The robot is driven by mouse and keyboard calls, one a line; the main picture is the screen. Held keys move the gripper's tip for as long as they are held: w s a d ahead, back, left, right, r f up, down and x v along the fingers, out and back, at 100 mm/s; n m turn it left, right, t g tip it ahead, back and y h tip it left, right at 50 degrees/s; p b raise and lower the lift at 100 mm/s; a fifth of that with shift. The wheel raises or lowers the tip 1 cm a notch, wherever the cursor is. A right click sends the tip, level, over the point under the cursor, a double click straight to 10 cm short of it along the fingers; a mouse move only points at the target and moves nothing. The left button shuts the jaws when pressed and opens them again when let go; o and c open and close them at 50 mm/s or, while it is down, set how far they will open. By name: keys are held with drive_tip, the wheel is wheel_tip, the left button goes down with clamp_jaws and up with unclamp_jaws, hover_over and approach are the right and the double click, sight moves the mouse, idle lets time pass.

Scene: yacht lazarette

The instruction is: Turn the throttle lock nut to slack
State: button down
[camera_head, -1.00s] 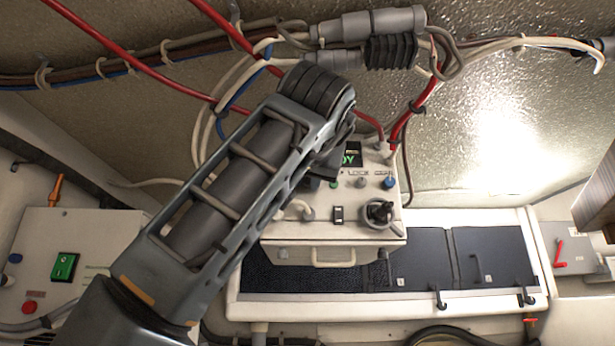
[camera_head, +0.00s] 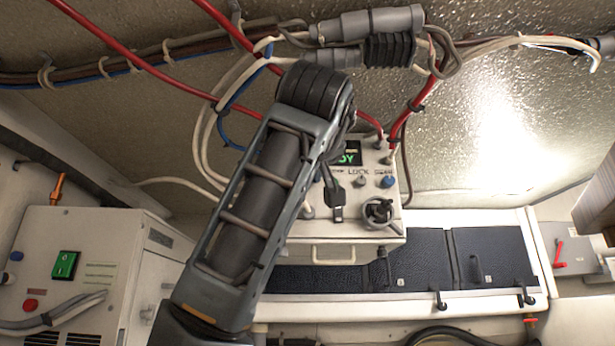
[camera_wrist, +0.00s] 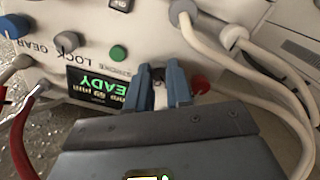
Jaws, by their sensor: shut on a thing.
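In the wrist view, where the panel lettering appears upside down, the two blue fingertips of my gripper (camera_wrist: 162,88) are closed at the white control box, beside the green READY display (camera_wrist: 95,92). A small part sits between them, mostly hidden, and I cannot tell whether it is the throttle lock nut. A grey knob (camera_wrist: 76,38) by the word LOCK stands clear of the fingers. That knob also shows in the head view (camera_head: 360,181), on the control box (camera_head: 330,231). There my arm covers the left of the panel and the fingertips cannot be made out.
A green button (camera_wrist: 118,53) and a red button (camera_wrist: 201,85) flank the fingers. Pale hoses (camera_wrist: 235,62) run close by. A blue knob (camera_head: 387,181) and black round handle (camera_head: 379,211) are farther right. Red cables (camera_head: 408,122) hang above.

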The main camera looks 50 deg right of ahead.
drive_tip(key=n+b, duration=0.1)
drive_tip(key=n, duration=0.9)
drive_tip(key=shift+n, duration=0.4)
idle(0.4)
drive_tip(key=c, duration=1)
unclamp_jaws()
drive_tip(key=shift+b+v, duration=1.15)
drive_tip(key=shift+v, duration=2.75)
